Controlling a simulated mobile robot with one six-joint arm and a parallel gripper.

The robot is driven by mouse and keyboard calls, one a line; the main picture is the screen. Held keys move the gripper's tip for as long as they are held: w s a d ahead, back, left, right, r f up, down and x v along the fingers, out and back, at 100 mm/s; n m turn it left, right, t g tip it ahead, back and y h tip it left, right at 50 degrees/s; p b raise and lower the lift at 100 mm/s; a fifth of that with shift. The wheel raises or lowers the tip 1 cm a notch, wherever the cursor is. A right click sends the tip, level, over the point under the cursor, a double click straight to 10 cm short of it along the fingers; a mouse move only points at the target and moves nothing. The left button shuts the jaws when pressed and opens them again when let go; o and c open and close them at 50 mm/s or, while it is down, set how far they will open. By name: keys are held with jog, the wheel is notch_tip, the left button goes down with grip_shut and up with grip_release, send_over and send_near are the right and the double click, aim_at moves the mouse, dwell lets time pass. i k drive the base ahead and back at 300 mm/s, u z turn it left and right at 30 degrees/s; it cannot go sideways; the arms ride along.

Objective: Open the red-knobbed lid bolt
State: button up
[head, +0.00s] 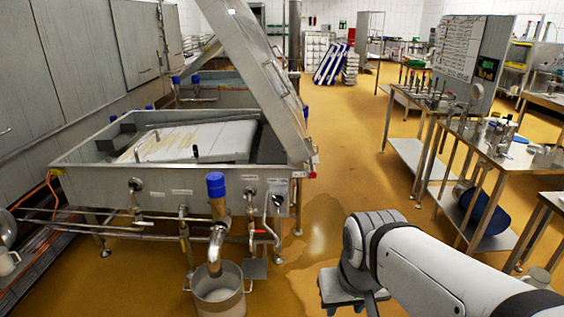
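A steel vat (100,185) stands at the left, with a long steel lid (258,70) tilted steeply up over its right end. A small red spot (312,174) shows at the vat's right end, close under the lid's lower edge. It may be the red knob of the bolt, but it is too small to tell, and I cannot see the bolt's position. My white arm reaches in from the lower right. My gripper (345,292) is low in front of the vat's right end, apart from the vat and the red spot. Its fingers are not clear.
A blue-capped pipe (216,186) runs down into a steel bucket (218,296) in front of the vat. Valves and a red-handled lever (262,232) line the vat's front. Steel tables (490,150) stand at right. The wet yellow floor (345,185) between is clear.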

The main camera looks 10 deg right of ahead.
aim_at(313, 174)
jog(key=z, duration=0.05)
jog(key=i, duration=1.2)
jog(key=z, duration=0.65)
jog(key=k, duration=0.7)
jog(key=z, duration=0.2)
jog(key=i, duration=0.8)
jog(key=u, duration=0.1)
